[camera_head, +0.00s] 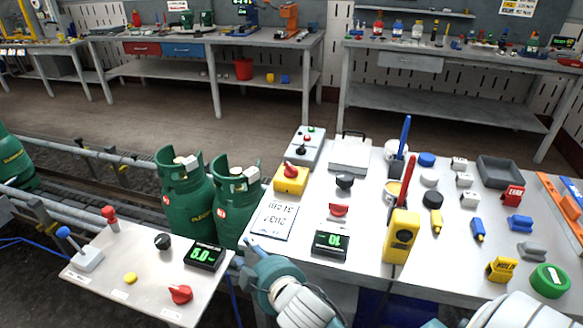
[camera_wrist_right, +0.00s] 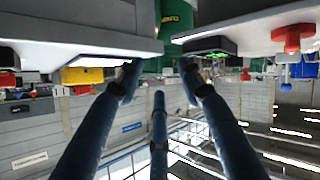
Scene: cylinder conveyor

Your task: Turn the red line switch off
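The tilted panel at the left (camera_head: 135,262) carries a red upright lever (camera_head: 110,217), a blue lever (camera_head: 66,240) and a red rotary knob (camera_head: 180,293). I cannot tell which one is the red line switch. The red knob also shows at the right of the wrist view (camera_wrist_right: 292,38), which is upside down. My right gripper (camera_head: 246,250) is between the panel and the table, right of the display. Its blue fingers are spread and empty in the wrist view (camera_wrist_right: 158,80). My left gripper is not in view.
A black display reading 5.0 (camera_head: 205,256) and black knob (camera_head: 162,242) share the panel. Green gas cylinders (camera_head: 235,195) stand behind. The table at right (camera_head: 300,225) holds a yellow box with red knob (camera_head: 291,180), another red knob (camera_head: 338,210) and several small objects.

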